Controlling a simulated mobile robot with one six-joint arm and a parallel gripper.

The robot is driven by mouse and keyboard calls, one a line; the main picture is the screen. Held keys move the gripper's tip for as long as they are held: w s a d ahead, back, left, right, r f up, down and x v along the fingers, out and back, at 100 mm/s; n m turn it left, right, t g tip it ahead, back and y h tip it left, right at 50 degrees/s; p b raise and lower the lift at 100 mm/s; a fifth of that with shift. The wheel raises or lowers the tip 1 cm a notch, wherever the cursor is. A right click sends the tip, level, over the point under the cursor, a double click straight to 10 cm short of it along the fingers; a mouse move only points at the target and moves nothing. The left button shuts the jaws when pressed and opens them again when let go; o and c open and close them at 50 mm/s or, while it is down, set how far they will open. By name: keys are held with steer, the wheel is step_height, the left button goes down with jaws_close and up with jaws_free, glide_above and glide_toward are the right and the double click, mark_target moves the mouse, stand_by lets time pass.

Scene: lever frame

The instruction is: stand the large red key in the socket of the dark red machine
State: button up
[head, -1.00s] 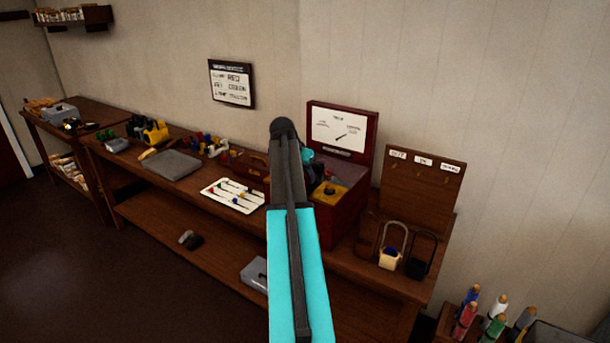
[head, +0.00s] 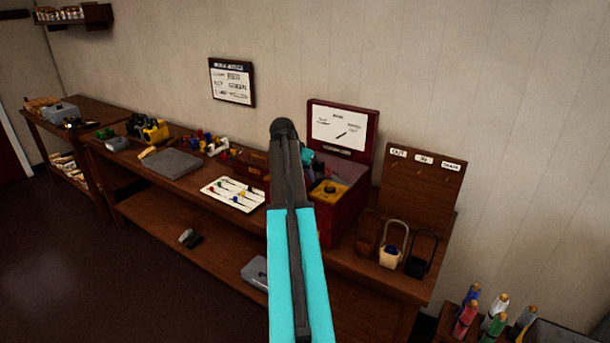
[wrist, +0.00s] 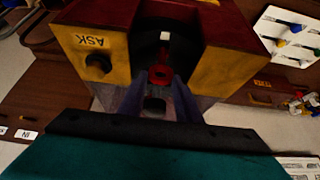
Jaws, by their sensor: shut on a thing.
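The dark red machine (head: 347,212) stands on the bench with its lid raised and a yellow panel on top. My gripper (wrist: 158,88) is shut on the large red key (wrist: 160,75), whose red ring shows between the fingers. The key is in front of a dark recess in the machine; I cannot tell whether it touches or sits in a socket.
A white board with coloured pins (head: 233,194) lies left of the machine. To the right stand a padlock with a pale body (head: 390,257), a dark padlock (head: 420,265) and an upright wooden label board (head: 425,190). A grey mat (head: 172,165) lies farther left.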

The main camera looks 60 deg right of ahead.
steer(key=shift+f+b, duration=1.05)
steer(key=shift+f, duration=1.15)
steer(key=o, duration=1.2)
steer(key=p+v, duration=0.3)
steer(key=v, duration=0.4)
stand_by(0.3)
steer(key=shift+r, duration=0.15)
steer(key=b+v, duration=0.4)
steer(key=v, duration=0.9)
steer(key=shift+a+r, duration=0.2)
steer(key=shift+r, duration=0.05)
stand_by(0.3)
